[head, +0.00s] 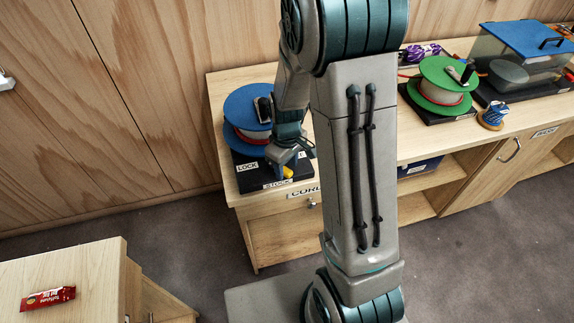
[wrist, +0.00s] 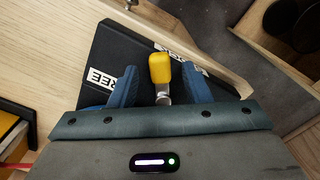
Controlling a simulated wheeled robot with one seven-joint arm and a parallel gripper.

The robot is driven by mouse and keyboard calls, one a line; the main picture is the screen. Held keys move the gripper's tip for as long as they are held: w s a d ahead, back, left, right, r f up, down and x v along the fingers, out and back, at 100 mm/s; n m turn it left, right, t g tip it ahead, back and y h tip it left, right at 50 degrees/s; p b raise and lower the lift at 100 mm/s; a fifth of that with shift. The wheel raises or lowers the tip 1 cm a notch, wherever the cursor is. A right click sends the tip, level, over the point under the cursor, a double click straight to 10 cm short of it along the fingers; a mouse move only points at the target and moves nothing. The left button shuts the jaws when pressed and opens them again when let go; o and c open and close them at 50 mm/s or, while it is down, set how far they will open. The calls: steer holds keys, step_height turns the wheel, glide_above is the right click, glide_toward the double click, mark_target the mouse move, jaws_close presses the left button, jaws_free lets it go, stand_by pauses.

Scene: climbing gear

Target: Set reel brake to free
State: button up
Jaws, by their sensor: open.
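The blue reel (head: 240,112) sits on a black base (head: 244,175) at the left end of the wooden bench. The base has a white LOCK label (head: 247,167) at its front left and another label on its front edge. The brake lever has a yellow knob (wrist: 160,68) on a metal stem; in the head view the knob (head: 288,172) is partly hidden by my gripper. My gripper (wrist: 163,88) is open, with one blue finger on each side of the lever. I cannot tell whether either finger touches it. A FREE label (wrist: 102,77), partly covered, lies beside the left finger.
A green reel (head: 438,86) on its own black base, a clear bin with a blue lid (head: 530,40) and a small blue spool (head: 493,116) stand farther right on the bench. A red packet (head: 47,298) lies on a separate wooden top at lower left.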

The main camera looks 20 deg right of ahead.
steer(key=shift+f, duration=0.5)
jaws_close()
steer(key=shift+w+d+f+n+b, duration=0.15)
steer(key=shift+d+n+b, duration=0.1)
steer(key=shift+n+b, duration=0.4)
steer(key=shift+w+d+n+b, duration=0.15)
steer(key=shift+n+b, duration=0.15)
steer(key=shift+n, duration=0.25)
steer(key=shift+r, duration=0.2)
jaws_free()
